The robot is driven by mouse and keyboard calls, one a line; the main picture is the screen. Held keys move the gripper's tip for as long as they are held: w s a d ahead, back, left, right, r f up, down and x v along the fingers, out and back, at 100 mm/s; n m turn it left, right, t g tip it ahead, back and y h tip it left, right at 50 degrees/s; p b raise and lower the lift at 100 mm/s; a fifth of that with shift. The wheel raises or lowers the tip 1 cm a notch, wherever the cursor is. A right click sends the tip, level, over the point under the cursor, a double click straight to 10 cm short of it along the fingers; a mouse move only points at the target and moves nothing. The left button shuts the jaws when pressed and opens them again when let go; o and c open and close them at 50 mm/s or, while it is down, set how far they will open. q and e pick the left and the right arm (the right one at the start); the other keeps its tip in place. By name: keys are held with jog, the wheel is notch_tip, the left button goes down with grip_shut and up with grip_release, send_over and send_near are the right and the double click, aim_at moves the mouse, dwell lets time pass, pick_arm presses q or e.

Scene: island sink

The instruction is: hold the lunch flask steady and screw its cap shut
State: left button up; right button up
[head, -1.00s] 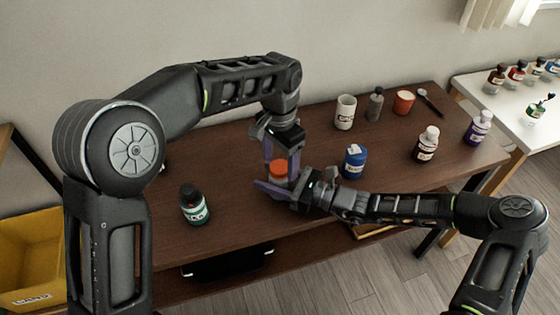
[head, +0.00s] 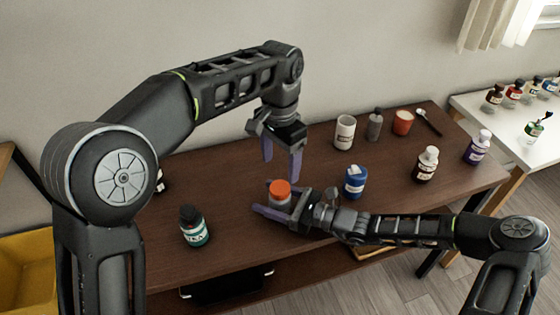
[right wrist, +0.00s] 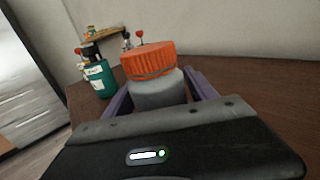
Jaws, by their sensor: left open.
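The lunch flask has a grey body (right wrist: 160,92) and an orange ridged cap (head: 280,188). It stands upright on the brown table, and the cap sits on top of the body, also large in the right wrist view (right wrist: 149,62). My right gripper (head: 281,206) is low at the table with its purple fingers on both sides of the flask body, shut on it. My left gripper (head: 281,166) is open and empty, pointing down, above and slightly behind the cap, apart from it. Whether the cap is fully tight cannot be told.
A white mug (head: 344,132), grey bottle (head: 375,124), red cup (head: 403,122) and brown bottle (head: 426,165) stand farther right. The table's front edge is near.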

jog(key=shift+o, duration=0.9)
jog(key=shift+d, duration=0.1)
pick_arm(q)
jog(key=shift+f+b, duration=0.6)
jog(key=shift+f, duration=0.05)
pick_arm(e)
jog(key=v, duration=0.7)
jog(key=shift+s+d, duration=0.25)
jog(key=shift+d, duration=0.05)
